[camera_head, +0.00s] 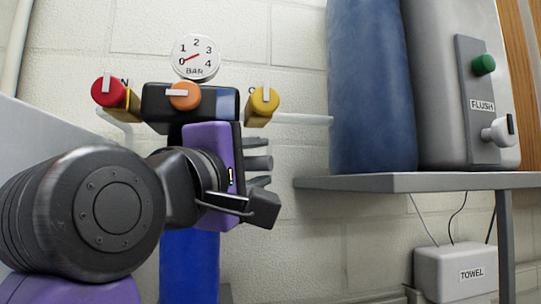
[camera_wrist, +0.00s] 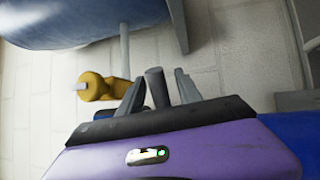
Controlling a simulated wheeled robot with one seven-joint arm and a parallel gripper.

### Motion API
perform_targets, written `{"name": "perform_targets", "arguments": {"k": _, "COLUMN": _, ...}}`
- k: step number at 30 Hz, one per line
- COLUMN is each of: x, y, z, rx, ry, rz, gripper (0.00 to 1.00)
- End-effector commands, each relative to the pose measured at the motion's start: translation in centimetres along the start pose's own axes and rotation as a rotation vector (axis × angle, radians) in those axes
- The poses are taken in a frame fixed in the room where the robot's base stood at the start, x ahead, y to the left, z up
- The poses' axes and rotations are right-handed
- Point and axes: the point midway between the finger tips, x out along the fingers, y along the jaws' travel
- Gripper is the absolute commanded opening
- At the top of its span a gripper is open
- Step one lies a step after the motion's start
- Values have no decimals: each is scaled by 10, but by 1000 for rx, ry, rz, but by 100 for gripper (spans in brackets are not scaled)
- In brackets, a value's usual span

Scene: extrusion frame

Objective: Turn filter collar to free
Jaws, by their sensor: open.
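The filter unit has a dark head (camera_head: 158,103), with a blue bowl (camera_head: 190,268) hanging below it. The filter collar between them is largely hidden behind my purple gripper body. A dark round peg (camera_wrist: 157,90), which may be the collar's handle, stands between my two grey fingers in the wrist view. My gripper (camera_head: 263,162) is open, its fingers pointing right, one on each side of the peg. I cannot tell whether either finger touches it. The collar's marks are not visible.
Red (camera_head: 107,91), orange (camera_head: 184,96) and yellow (camera_head: 263,105) knobs sit close above my gripper, below a gauge (camera_head: 196,57) reading near 0. A shelf (camera_head: 400,183) at right carries a blue cylinder (camera_head: 372,85) and a flush tank (camera_head: 437,90). A towel box (camera_head: 440,273) is below.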

Motion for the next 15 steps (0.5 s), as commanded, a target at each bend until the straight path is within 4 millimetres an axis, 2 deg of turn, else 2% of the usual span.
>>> {"name": "perform_targets", "arguments": {"k": 6, "x": 16, "y": 0, "z": 0, "rx": -1, "ry": -1, "rz": 0, "gripper": 41}}
{"name": "perform_targets", "arguments": {"k": 14, "x": 16, "y": 0, "z": 0, "rx": 0, "ry": 0, "rz": 1, "gripper": 41}}
{"name": "perform_targets", "arguments": {"k": 15, "x": 16, "y": 0, "z": 0, "rx": 0, "ry": 0, "rz": 1, "gripper": 34}}
